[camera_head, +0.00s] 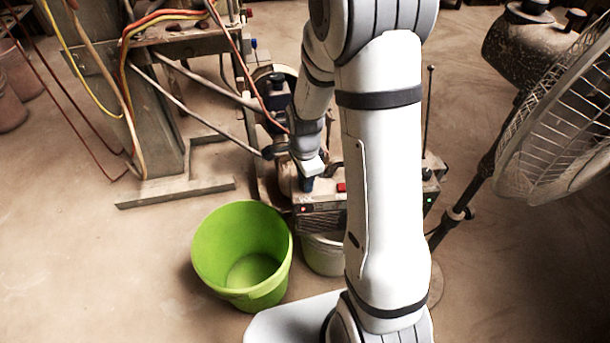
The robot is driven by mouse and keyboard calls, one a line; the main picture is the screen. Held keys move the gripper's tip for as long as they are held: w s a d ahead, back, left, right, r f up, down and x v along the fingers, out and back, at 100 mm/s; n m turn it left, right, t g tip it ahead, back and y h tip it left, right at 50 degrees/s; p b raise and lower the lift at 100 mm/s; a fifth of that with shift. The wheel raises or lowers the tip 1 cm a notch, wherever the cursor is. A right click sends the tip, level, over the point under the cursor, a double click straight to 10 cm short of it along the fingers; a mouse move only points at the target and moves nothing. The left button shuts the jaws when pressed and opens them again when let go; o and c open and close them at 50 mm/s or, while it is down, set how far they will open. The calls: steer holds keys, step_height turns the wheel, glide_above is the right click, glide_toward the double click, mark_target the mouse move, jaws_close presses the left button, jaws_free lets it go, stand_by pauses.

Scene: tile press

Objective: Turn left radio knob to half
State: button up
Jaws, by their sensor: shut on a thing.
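The radio (318,222) is a dark, worn box in the middle of the view, partly hidden behind my arm. Its left knob (307,185) is small and dark blue, at the left end of the radio's top. My gripper (309,172) points down over this knob and is shut on it. The fingertips are small here, and the knob's pointer or angle cannot be made out. Another dark knob (427,174) shows at the radio's right end, just right of my arm.
A red switch (341,187) sits right of the left knob. A green bucket (242,256) and a pale bucket (323,255) stand below the radio. A metal press frame with hoses (150,110) is at left, a large fan (560,125) at right.

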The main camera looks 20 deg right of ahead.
steer(key=m+p, duration=0.1)
steer(key=m, duration=0.4)
steer(key=shift+m, duration=0.3)
stand_by(0.4)
steer(key=o, duration=1)
step_height(320, 180, up, 8)
steer(key=shift+f+p, duration=0.1)
steer(key=shift+p, duration=1.1)
